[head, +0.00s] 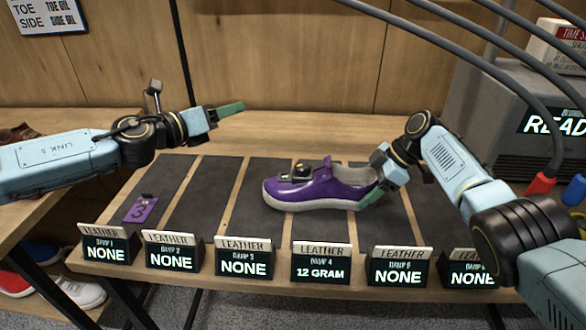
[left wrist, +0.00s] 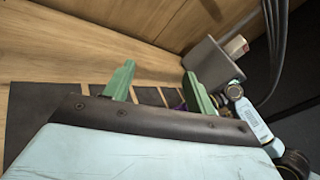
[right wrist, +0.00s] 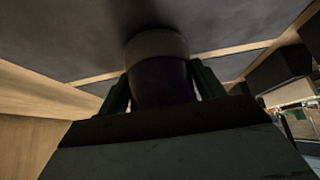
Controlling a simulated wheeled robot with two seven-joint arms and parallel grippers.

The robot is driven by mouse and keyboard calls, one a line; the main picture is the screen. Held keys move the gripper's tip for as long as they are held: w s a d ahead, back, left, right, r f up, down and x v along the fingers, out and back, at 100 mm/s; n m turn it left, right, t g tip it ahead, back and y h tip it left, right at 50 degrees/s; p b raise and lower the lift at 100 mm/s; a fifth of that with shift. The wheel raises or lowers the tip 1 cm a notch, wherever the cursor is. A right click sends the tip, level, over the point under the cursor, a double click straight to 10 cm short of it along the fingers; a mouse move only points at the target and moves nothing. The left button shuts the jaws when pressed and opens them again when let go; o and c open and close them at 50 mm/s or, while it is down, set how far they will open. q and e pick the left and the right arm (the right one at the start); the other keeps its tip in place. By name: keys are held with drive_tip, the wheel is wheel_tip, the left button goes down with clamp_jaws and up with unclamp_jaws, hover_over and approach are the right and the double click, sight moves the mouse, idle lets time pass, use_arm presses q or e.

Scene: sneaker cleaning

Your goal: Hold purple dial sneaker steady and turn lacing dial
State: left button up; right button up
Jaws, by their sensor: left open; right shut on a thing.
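The purple sneaker (head: 328,191) stands upright on the dark mat strips in the head view, toe to the left. A black lacing dial (head: 301,172) sits on its upper. My right gripper (head: 372,197) is shut on the sneaker's heel, and the right wrist view shows the purple heel (right wrist: 162,80) between its fingers. My left gripper (head: 230,108) is open and empty, up and to the left of the sneaker, apart from it. Its two green fingers stand apart in the left wrist view (left wrist: 158,90).
Several display signs (head: 320,264) line the table's front edge; the one before the sneaker reads 12 GRAM. A purple tag marked 3 (head: 141,209) lies at the left. A grey machine (head: 505,120) with cables stands at the right.

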use_arm(q)
drive_tip(key=s+d+f+m+g+h, duration=0.1)
drive_tip(key=s+d+f+m+g, duration=0.2)
drive_tip(key=s+d+m, duration=0.15)
drive_tip(key=m+g, duration=0.2)
drive_tip(key=m, duration=0.2)
approach(297, 169)
drive_tip(key=x, duration=0.9)
drive_tip(key=shift+w+a+f, duration=0.1)
drive_tip(key=shift+w+f, duration=0.05)
drive_tip(key=shift+c, duration=0.5)
drive_tip(key=c, duration=0.9)
drive_tip(key=shift+n, duration=0.25)
